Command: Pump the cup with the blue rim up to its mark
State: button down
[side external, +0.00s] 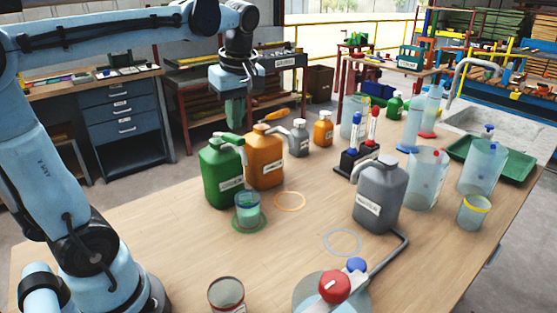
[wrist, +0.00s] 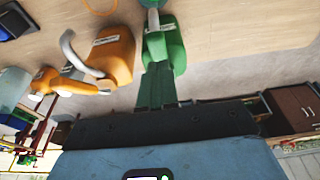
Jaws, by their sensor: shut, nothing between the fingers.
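The cup with the blue rim (side external: 247,211) stands upright on a green ring (side external: 236,228) in front of the green pump jug (side external: 221,180). Some tint shows inside the cup, but its mark and level are too small to read. The green jug's pale pump head and spout (side external: 228,140) reach toward the cup.
An orange pump jug (side external: 265,165) stands close right of the green one, with an empty orange ring (side external: 289,192) before it. A grey pump jug (side external: 379,195), pale ring (side external: 342,233), yellow-rimmed cup (side external: 473,214) and dark-rimmed cup (side external: 226,295) stand elsewhere. The left front table is clear.

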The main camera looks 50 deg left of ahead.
jog(key=shift+a+r, duration=0.15)
jog(key=shift+r, duration=0.35)
jog(key=a+v, duration=0.1)
jog(key=v, duration=0.3)
jog(key=a+v, duration=0.2)
jog(key=v, duration=0.6)
send_over(235, 137)
jog(key=d, duration=0.3)
jog(key=shift+a+r, duration=0.15)
jog(key=shift+r, duration=0.15)
jog(key=c, duration=1.6)
grip_release()
jog(key=shift+a+f, duration=0.1)
jog(key=shift+f, duration=0.05)
jog(key=o, duration=0.6)
jog(key=a+f, duration=0.1)
jog(key=a+f+h, duration=0.1)
jog(key=f, duration=0.1)
jog(key=a+f+h, duration=0.1)
jog(key=shift+f, duration=0.35)
jog(key=shift+o, duration=0.2)
jog(key=shift+h, duration=0.3)
notch_tip(235, 137, down, 12)
jog(key=shift+f, duration=0.1)
grip_shut()
